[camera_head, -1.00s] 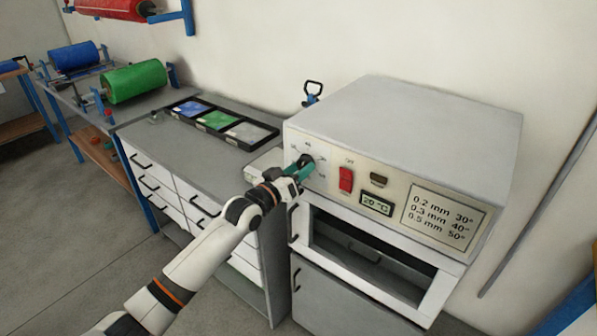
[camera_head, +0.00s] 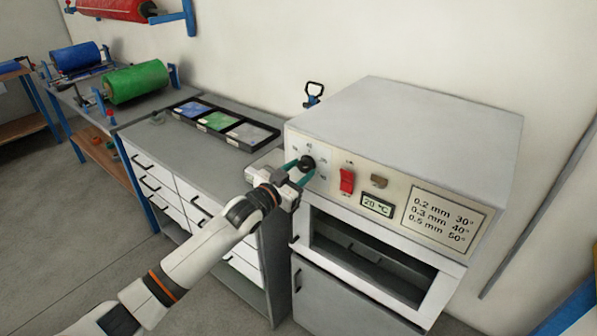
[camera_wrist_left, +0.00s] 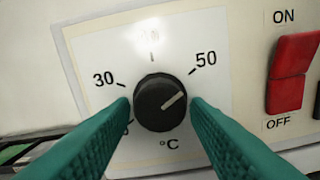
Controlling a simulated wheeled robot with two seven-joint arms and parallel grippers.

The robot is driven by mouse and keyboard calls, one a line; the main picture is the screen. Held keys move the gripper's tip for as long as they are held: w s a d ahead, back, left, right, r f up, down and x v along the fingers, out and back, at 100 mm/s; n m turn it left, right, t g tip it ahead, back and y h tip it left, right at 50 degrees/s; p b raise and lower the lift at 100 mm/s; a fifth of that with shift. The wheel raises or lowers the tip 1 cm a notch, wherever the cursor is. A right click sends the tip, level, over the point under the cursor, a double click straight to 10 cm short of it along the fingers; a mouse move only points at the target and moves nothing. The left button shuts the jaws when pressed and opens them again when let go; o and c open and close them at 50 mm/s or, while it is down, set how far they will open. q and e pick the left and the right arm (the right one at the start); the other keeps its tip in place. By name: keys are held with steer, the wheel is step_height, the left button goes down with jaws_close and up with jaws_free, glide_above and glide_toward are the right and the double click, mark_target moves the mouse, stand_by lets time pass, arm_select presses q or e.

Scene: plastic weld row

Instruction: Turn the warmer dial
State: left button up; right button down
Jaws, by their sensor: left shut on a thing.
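The black warmer dial (camera_head: 307,163) is on the left of the warmer's front panel. In the left wrist view the dial (camera_wrist_left: 160,102) has a white pointer line aimed to the upper right, roughly toward 50 and slightly below its mark. The scale shows 30 and 50; the top number is washed out and the lower-left one is mostly hidden by a finger. My left gripper (camera_head: 304,168) is shut on the dial, one green finger on each side. The warmer (camera_head: 400,130) reads 20 °C on its display (camera_head: 377,205). My right gripper is not in view.
A red ON/OFF switch (camera_head: 347,181) sits right of the dial. A label (camera_head: 442,218) lists thicknesses and temperatures. An open bay lies below the panel. A black tray (camera_head: 268,136) with blue, green and grey sheets lies on the counter to the left.

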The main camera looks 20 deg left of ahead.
arm_select(q)
steer(key=shift+f, duration=0.1)
stand_by(0.3)
steer(key=o, duration=1)
steer(key=b+v, duration=0.2)
steer(key=v, duration=1)
